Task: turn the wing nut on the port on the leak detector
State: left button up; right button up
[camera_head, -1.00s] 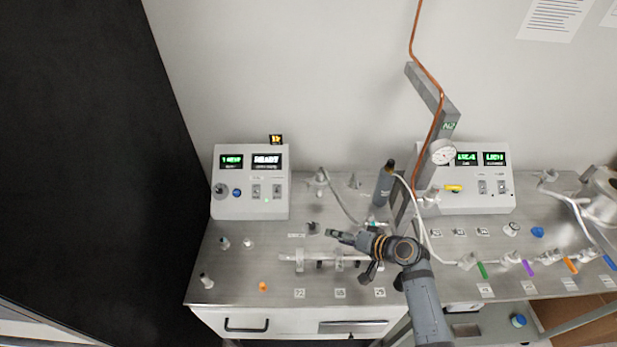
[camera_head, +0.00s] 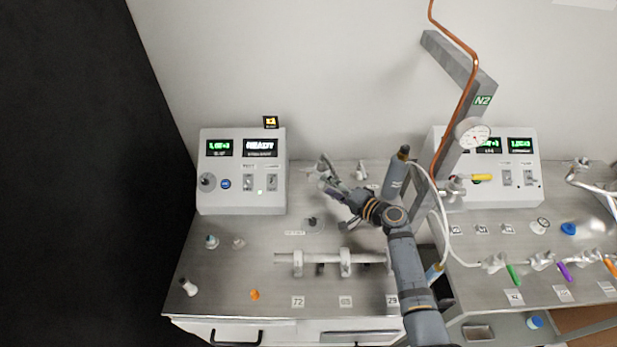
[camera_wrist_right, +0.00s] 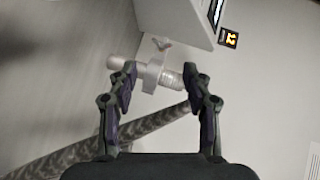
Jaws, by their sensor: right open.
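The leak detector (camera_head: 242,185) is the grey box with lit displays at the left of the bench. Just right of it, the port (camera_head: 324,164) is partly hidden behind my right gripper (camera_head: 330,184). In the right wrist view the port's metal fitting (camera_wrist_right: 152,76) lies between the fingertips of my right gripper (camera_wrist_right: 160,78). The small wing nut (camera_wrist_right: 161,43) sticks out from its clamp, beyond the fingertips toward the grey box. The right gripper is open, with a gap on both sides of the fitting. I cannot tell any contact. My left gripper is not in view.
A dark cylinder (camera_head: 395,176) stands right of the gripper, before the post with a gauge (camera_head: 472,133). A horizontal tube on supports (camera_head: 330,258) lies in front. An orange cap (camera_head: 254,295) and small fittings stand at the front left.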

aim_at(308, 176)
jog(key=x, duration=0.9)
jog(key=shift+w+a, duration=0.3)
jog(key=shift+a, duration=0.1)
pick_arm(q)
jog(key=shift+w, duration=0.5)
pick_arm(e)
grip_shut()
jog(key=f+b, duration=0.1)
jog(key=b, duration=0.2)
jog(key=shift+r+m+t+y+b, duration=0.15)
jog(key=shift+m+t+y+b, duration=0.2)
jog(key=shift+b, duration=0.25)
jog(key=shift+r, duration=0.15)
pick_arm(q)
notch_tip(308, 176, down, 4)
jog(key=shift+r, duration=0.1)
pick_arm(e)
jog(key=shift+s+r, duration=0.1)
